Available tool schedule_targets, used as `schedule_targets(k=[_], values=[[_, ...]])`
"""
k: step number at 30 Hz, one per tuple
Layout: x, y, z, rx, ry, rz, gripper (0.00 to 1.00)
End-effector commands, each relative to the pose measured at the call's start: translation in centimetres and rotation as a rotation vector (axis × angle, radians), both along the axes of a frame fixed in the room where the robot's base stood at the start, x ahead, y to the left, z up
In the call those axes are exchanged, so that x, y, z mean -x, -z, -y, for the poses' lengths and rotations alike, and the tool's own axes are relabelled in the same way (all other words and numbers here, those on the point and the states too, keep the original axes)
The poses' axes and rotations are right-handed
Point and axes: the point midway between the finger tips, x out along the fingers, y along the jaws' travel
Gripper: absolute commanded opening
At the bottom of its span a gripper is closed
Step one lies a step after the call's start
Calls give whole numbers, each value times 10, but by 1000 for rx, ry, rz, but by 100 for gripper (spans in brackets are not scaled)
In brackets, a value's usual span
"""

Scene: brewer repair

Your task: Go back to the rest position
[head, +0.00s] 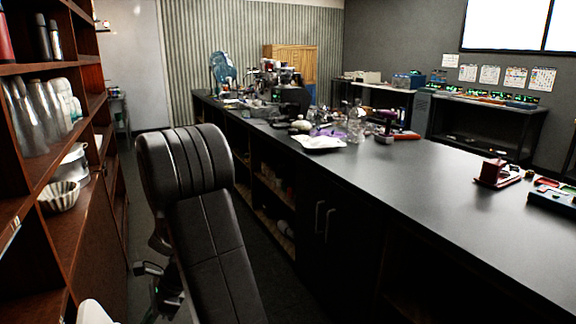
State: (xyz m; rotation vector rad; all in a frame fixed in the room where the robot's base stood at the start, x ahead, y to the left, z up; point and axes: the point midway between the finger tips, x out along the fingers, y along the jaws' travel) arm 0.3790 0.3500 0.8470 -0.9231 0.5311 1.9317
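My gripper cannot be made out in the head view. A white rounded part (95,312) at the bottom left edge may belong to my arm, but too little of it shows to be sure. The task names no other object. The long black-topped counter (440,190) runs from the right foreground to the back of the room.
A black padded chair (205,225) stands close in front, beside the counter. A wooden shelf (75,205) with glasses (35,115) lines the left. A narrow aisle lies between. Clutter (322,142) covers the counter's far part; a dark red device (495,172) stands at right.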

Motion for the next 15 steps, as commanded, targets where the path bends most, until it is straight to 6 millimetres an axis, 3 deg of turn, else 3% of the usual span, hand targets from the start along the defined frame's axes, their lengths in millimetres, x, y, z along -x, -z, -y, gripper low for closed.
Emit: schedule_targets(k=[12, 15], values=[[24, 69, -38, 3, -3, -3, 0], [31, 77, -52, 1, -5, -1, 0]])
